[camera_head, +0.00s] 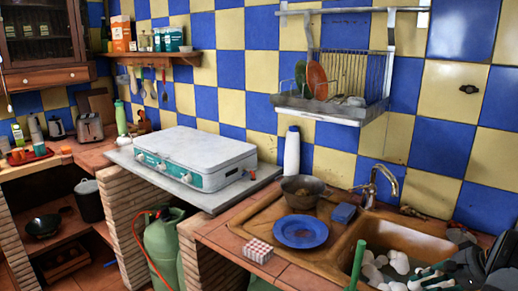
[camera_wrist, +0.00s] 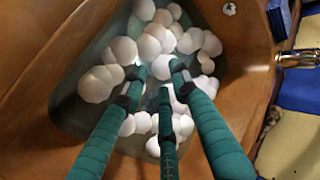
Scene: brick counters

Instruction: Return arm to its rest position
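My gripper (camera_head: 428,274) is at the bottom right of the head view, over the sink basin (camera_head: 412,240). In the wrist view, my gripper (camera_wrist: 157,75) shows three teal fingers with dark joints pointing down into the basin. Their tips are apart and nothing is held between them. White foam clumps (camera_wrist: 150,45) lie under and around the tips; I cannot tell whether the fingers touch them. The rest of my arm is mostly out of view, with dark parts at the right edge of the head view.
The faucet (camera_head: 380,185) stands behind the sink. A blue plate (camera_head: 300,231), a bowl (camera_head: 302,192), a blue sponge (camera_head: 344,212) and a checkered box (camera_head: 259,251) are left of it. A dish rack (camera_head: 335,98) hangs above.

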